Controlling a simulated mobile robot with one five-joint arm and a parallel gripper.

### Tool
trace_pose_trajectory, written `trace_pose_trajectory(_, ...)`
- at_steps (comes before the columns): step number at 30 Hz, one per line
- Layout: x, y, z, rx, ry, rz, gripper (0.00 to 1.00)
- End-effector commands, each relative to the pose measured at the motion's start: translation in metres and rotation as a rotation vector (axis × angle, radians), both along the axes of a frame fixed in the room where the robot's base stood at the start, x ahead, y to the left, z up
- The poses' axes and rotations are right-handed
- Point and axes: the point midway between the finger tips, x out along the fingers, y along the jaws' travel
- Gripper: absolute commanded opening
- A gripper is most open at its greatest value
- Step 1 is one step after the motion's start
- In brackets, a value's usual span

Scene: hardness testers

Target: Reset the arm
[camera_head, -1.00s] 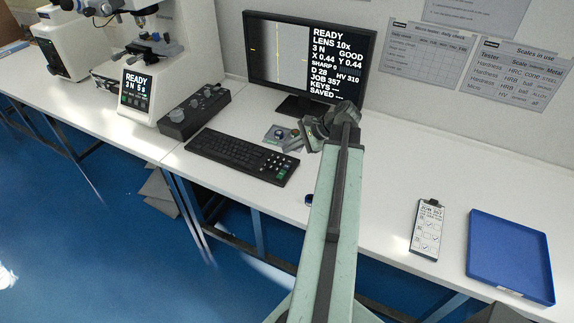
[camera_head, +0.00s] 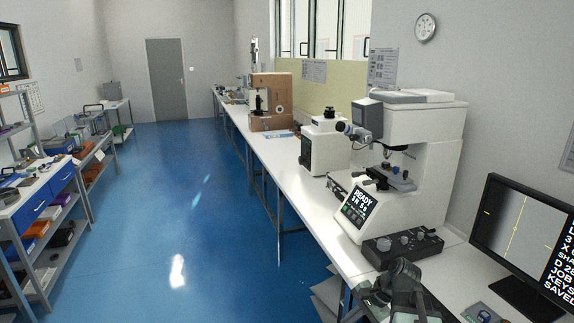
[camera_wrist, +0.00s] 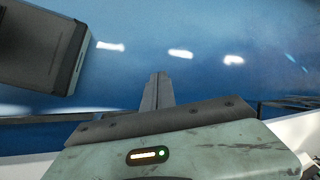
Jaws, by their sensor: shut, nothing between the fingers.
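My gripper (camera_wrist: 157,92) shows in the wrist view with its two dark fingers together and nothing between them. Beyond the fingers is the blue floor, with bright light spots on it. In the head view, the dark end of my arm (camera_head: 402,290) is at the bottom edge, right of centre, in front of the control box and over the bench's front part. The fingers cannot be made out clearly there, and the rest of the arm is out of frame.
The control box (camera_head: 403,246) and white tester (camera_head: 420,150) stand on the long white bench (camera_head: 262,150). The monitor (camera_head: 525,235) is at right. A smaller tester (camera_head: 322,150) and cardboard box (camera_head: 272,100) are farther back. The blue floor (camera_head: 175,200) is clear to the left, up to shelves (camera_head: 40,235).

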Motion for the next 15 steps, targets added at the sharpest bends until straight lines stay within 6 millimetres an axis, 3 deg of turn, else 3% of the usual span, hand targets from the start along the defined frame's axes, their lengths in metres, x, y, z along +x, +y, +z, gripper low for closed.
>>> trace_pose_trajectory(1, -0.006, 0.029, -0.001, -0.051, -0.005, 0.1, 0.0)
trace_pose_trajectory(3, -0.015, 0.059, -0.007, -0.131, -0.017, 0.242, 0.0)
trace_pose_trajectory(7, -0.034, 0.092, -0.016, -0.305, -0.05, 0.528, 0.0)
trace_pose_trajectory(8, -0.039, 0.091, -0.018, -0.36, -0.059, 0.606, 0.0)
trace_pose_trajectory(12, -0.047, 0.051, -0.024, -0.523, -0.067, 0.83, 0.0)
trace_pose_trajectory(15, -0.046, 0.043, -0.024, -0.553, -0.078, 0.923, 0.0)
